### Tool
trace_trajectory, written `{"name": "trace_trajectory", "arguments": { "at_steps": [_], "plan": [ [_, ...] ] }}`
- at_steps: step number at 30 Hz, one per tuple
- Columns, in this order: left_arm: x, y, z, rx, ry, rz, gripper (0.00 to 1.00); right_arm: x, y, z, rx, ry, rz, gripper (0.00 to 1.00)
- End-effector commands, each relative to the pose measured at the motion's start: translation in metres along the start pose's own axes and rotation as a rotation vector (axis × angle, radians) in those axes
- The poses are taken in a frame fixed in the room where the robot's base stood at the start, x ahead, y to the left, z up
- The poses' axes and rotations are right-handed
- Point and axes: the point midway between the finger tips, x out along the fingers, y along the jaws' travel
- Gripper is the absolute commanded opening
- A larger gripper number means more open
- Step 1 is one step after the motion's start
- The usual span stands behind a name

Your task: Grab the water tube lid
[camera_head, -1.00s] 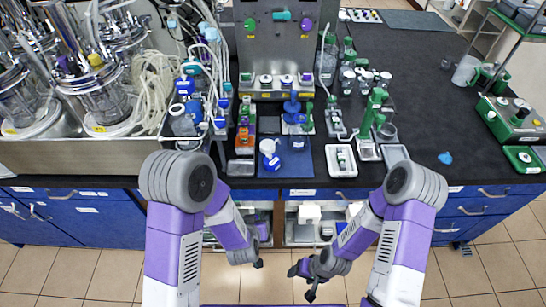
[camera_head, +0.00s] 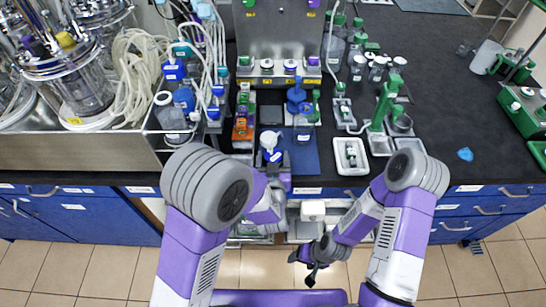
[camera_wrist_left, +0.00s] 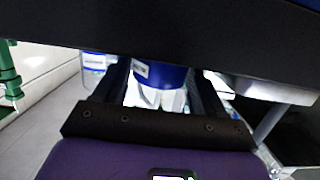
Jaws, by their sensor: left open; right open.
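A white and blue bottle-like item (camera_head: 269,140) stands at the left of a blue mat on the black bench; I cannot tell for sure that its blue top is the water tube lid. In the left wrist view a blue cap (camera_wrist_left: 160,76) with a white label shows between the two open fingers (camera_wrist_left: 162,95), above a whitish body. I cannot tell whether the fingers touch it. My right gripper (camera_head: 312,268) hangs open and empty in front of the cabinets.
A white tray (camera_head: 350,155) and a green stand (camera_head: 386,102) are to the right. Bottles and tubing crowd the left. The bench at far right is mostly clear.

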Motion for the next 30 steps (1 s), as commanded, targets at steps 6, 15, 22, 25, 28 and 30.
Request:
{"name": "trace_trajectory", "arguments": {
  "at_steps": [6, 15, 22, 25, 28, 30],
  "plan": [
    [0.016, 0.0, 0.0, 0.002, 0.0, 0.001, 0.7, 0.003, 0.001, 0.0, 0.0, 0.0, 0.0, 0.65],
    [0.016, 0.001, 0.0, 0.002, 0.0, 0.002, 0.5, 0.002, 0.001, 0.0, 0.0, 0.0, 0.0, 0.65],
    [0.016, 0.001, 0.0, 0.001, 0.0, 0.002, 0.34, 0.002, 0.001, 0.0, 0.0, 0.0, 0.0, 0.65],
    [0.015, 0.001, -0.002, 0.001, 0.0, 0.002, 0.34, 0.002, 0.001, 0.0, 0.0, 0.0, 0.0, 0.65],
    [0.014, 0.001, -0.011, -0.001, 0.003, 0.002, 0.34, -0.002, -0.001, 0.0, 0.0, 0.0, 0.0, 0.65],
    [0.011, 0.001, -0.022, -0.002, 0.004, 0.003, 0.34, -0.006, -0.002, 0.0, 0.0, 0.0, 0.0, 0.65]
  ]
}}
